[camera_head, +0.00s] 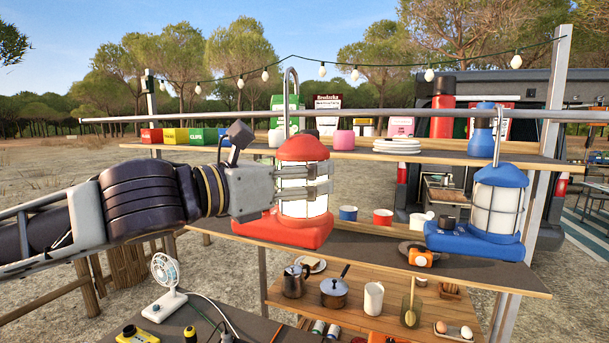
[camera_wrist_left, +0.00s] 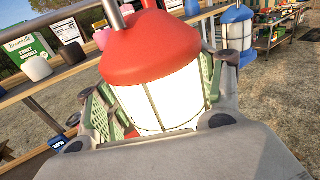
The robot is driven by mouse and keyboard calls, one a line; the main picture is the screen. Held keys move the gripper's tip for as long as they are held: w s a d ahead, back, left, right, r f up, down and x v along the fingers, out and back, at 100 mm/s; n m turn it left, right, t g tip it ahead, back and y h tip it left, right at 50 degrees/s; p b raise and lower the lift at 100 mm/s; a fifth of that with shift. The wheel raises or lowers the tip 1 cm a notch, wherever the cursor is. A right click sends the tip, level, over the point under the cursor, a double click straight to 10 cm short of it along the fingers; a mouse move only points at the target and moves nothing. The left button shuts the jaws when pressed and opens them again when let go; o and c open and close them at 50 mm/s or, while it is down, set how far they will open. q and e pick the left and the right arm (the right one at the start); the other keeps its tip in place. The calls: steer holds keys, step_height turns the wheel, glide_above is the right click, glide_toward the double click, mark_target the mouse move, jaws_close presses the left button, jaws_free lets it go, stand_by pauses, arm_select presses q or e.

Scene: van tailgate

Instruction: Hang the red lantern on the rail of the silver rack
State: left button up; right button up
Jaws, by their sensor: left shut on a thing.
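The red lantern (camera_head: 302,150), with a pale caged body and red base, is upright in my left gripper (camera_head: 318,181), whose fingers close around its body. Its silver hook (camera_head: 290,72) rises above the silver rail (camera_head: 220,115); I cannot tell whether the hook is over the rail or in front of it. In the left wrist view the red lantern (camera_wrist_left: 152,50) sits between the green-padded fingers (camera_wrist_left: 155,108). A blue lantern (camera_head: 497,205) is at the right, its hook reaching up to the rail. My right gripper is not in view.
A wooden shelf (camera_head: 440,152) with tins, plates and bottles runs behind the rail. A lower shelf (camera_head: 380,255) holds cups and a camera. Pots and mugs stand on the board below. A white fan (camera_head: 165,285) stands at the lower left. String lights hang above.

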arm_select(q)
steer(key=shift+s+a+r, duration=0.1)
steer(key=shift+r, duration=0.05)
steer(key=shift+w+d, duration=0.2)
steer(key=shift+w, duration=0.15)
steer(key=shift+w+d, duration=0.15)
steer(key=shift+w, duration=0.4)
steer(key=shift+w+d, duration=0.25)
steer(key=shift+w, duration=0.6)
steer(key=shift+w+d, duration=1.95)
steer(key=shift+w, duration=3.9)
steer(key=shift+f+b, duration=0.7)
steer(key=shift+f, duration=1.45)
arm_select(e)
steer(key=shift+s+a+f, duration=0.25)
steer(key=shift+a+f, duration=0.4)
